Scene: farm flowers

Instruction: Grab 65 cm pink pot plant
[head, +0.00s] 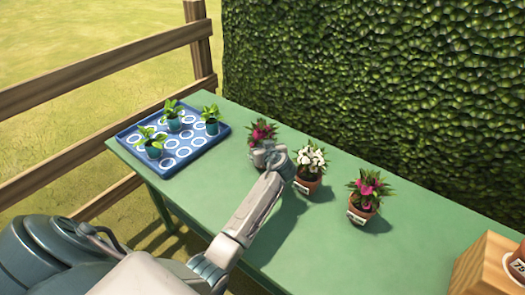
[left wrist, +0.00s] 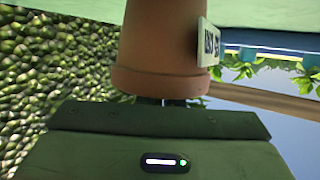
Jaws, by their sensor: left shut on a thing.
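A plant with dark pink flowers (head: 262,131) stands leftmost of three potted plants on the green table. Its pot is mostly hidden behind my left gripper (head: 271,156) in the head view. In the left wrist view a terracotta pot (left wrist: 158,45) fills the middle and appears upside down, with a white label (left wrist: 208,43) whose text I cannot read surely. My left gripper is shut on this pot. A second pink-flowered plant (head: 368,187) stands to the right in a labelled terracotta pot. My right gripper is not in view.
A white-flowered plant (head: 310,160) stands close to the right of my left gripper. A blue tray (head: 183,155) with several seedlings in teal pots is at the table's left. A wooden crate (head: 488,267) is at the right. A hedge (head: 390,80) rises behind the table.

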